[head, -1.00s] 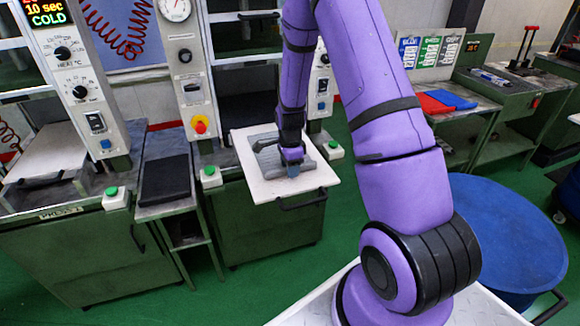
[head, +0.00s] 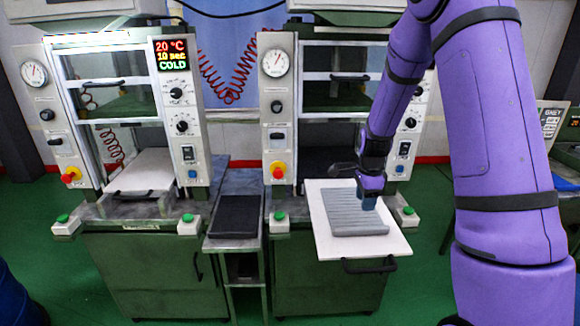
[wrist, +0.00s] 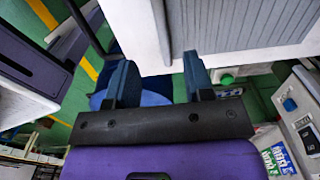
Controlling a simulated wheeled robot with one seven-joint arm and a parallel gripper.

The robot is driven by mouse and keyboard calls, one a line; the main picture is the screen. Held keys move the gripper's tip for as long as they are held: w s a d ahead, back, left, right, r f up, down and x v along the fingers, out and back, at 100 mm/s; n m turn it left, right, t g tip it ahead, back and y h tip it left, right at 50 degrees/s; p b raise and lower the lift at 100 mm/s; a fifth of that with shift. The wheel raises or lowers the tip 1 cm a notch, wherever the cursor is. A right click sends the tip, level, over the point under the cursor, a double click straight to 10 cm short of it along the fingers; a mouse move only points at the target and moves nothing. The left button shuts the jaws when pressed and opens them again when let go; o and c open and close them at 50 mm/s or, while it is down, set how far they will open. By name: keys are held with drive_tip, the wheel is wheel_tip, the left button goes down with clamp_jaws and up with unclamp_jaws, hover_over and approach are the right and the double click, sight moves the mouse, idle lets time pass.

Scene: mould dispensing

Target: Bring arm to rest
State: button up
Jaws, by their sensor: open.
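My gripper (head: 367,199) is open and empty, at the right edge of the grey ribbed plate (head: 347,213) in the head view. The plate lies flat on a white board (head: 323,241) drawn out in front of the right press. In the wrist view my two blue fingers (wrist: 159,75) stand apart with nothing between them. The ribbed plate (wrist: 240,20) and the white board (wrist: 143,28) appear just beyond the fingertips. I cannot tell the exact gap between fingers and plate.
The left press (head: 174,110) has a lit display reading 20 °C, 10 sec, COLD. A black tray (head: 235,216) lies on a narrow stand between the presses. Button boxes (head: 280,221) and the board's black handle (head: 368,265) stick out at the front. Green floor is free ahead.

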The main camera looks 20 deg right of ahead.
drive_tip(key=s+a+r+n+t, duration=0.1)
drive_tip(key=s+a+r+n, duration=0.25)
drive_tip(key=r, duration=0.35)
drive_tip(key=s+a+r+n+t, duration=0.1)
drive_tip(key=s+a+r+n, duration=0.1)
drive_tip(key=s+r+n, duration=0.35)
drive_tip(key=s+a+r+n+t, duration=0.1)
drive_tip(key=s+a+r+n, duration=0.15)
drive_tip(key=r, duration=0.55)
drive_tip(key=s+a+r+n, duration=0.1)
drive_tip(key=s+r+n, duration=0.1)
drive_tip(key=s, duration=0.3)
drive_tip(key=s+a+r+n+t, duration=0.1)
drive_tip(key=s+a+r+n, duration=0.1)
drive_tip(key=s+n, duration=0.2)
drive_tip(key=s+a+r+n+t, duration=0.1)
drive_tip(key=s+a+r+n, duration=0.1)
drive_tip(key=s, duration=0.5)
drive_tip(key=shift+s+a+r+n, duration=0.25)
drive_tip(key=shift+r+n, duration=0.3)
drive_tip(key=shift+n, duration=0.3)
drive_tip(key=shift+w, duration=0.1)
